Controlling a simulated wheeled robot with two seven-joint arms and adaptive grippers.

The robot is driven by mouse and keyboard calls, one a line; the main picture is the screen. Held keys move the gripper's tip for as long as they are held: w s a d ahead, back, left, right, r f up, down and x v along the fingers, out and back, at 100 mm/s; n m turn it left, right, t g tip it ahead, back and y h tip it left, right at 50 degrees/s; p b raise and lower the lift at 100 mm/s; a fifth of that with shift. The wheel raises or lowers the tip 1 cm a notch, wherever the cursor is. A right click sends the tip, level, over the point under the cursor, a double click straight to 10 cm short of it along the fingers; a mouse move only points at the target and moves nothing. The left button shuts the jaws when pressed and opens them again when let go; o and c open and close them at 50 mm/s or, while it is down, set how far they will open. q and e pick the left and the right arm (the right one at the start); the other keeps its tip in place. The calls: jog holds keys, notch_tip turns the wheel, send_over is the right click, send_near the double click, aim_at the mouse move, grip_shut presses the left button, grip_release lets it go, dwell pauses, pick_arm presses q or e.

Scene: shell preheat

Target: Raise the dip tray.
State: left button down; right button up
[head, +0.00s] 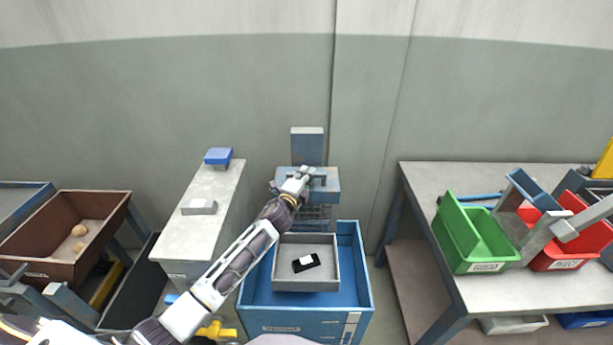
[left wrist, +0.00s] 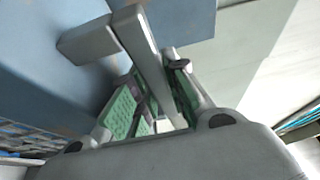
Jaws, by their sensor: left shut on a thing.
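My left gripper (head: 305,178) reaches the blue stand at the back and is shut on a grey handle bar. In the left wrist view the grey bar (left wrist: 150,60) passes between its green-padded fingers (left wrist: 155,105), with a crosspiece next to a blue surface. The blue stand (head: 326,196) has an upright column (head: 307,150) behind it. A wire mesh basket (head: 318,217) shows below its top, partly hidden by my arm and gripper. I cannot tell for sure which part is the dip tray.
A narrow bench (head: 185,235) stands left, a brown bin (head: 35,250) further left. A table (head: 430,180) with green (head: 455,230) and red bins (head: 592,243) stands right.

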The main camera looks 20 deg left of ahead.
pick_arm(q)
jog(key=c, duration=1.5)
grip_release()
jog(key=shift+r, duration=0.55)
jog(key=shift+o, duration=0.6)
jog(key=shift+f, duration=0.15)
jog(key=shift+f, duration=0.15)
jog(key=shift+s, duration=0.15)
jog(key=s+a, duration=0.1)
jog(key=s, duration=1)
jog(key=shift+s+a, duration=0.2)
jog(key=shift+s, duration=0.1)
